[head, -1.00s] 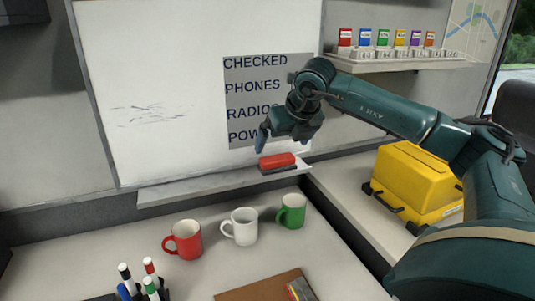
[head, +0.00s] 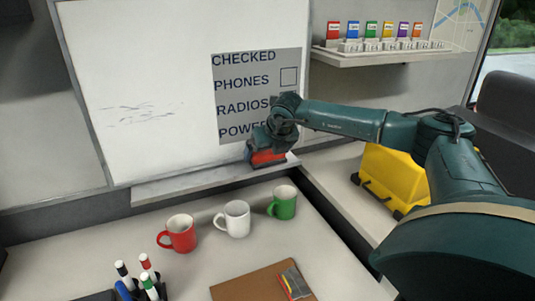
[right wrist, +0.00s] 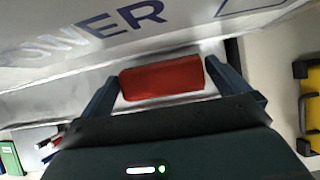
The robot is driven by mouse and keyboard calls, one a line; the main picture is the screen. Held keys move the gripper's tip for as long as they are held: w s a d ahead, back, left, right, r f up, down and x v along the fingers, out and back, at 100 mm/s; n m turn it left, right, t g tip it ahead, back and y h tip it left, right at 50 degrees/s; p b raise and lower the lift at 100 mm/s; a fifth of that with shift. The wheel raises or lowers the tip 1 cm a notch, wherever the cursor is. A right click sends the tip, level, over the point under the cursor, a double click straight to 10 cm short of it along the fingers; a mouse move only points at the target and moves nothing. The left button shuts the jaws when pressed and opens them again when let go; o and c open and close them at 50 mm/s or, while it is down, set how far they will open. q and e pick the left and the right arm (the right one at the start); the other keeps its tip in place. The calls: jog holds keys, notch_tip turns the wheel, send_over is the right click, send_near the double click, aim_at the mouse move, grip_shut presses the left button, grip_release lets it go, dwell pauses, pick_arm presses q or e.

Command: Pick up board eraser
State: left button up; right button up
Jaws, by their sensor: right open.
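The red board eraser (head: 266,157) lies on the ledge (head: 190,187) under the whiteboard, near the ledge's right end. In the right wrist view the eraser's red top (right wrist: 162,78) is between my two fingers. My right gripper (head: 258,150) reaches down over it and hides part of it. In the right wrist view the right gripper (right wrist: 165,92) is open, with a finger at each end of the eraser and a small gap on the left. My left gripper is not in view.
Red (head: 179,233), white (head: 235,218) and green (head: 283,202) mugs stand on the counter below the ledge. A marker holder (head: 140,287) and a brown clipboard (head: 250,282) are nearer. A yellow case (head: 392,178) sits right, under my right arm.

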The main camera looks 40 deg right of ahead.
jog(key=shift+w+f, duration=0.2)
jog(key=shift+f, duration=0.25)
jog(key=c, duration=0.6)
jog(key=shift+d+r, duration=0.1)
jog(key=shift+r, duration=0.15)
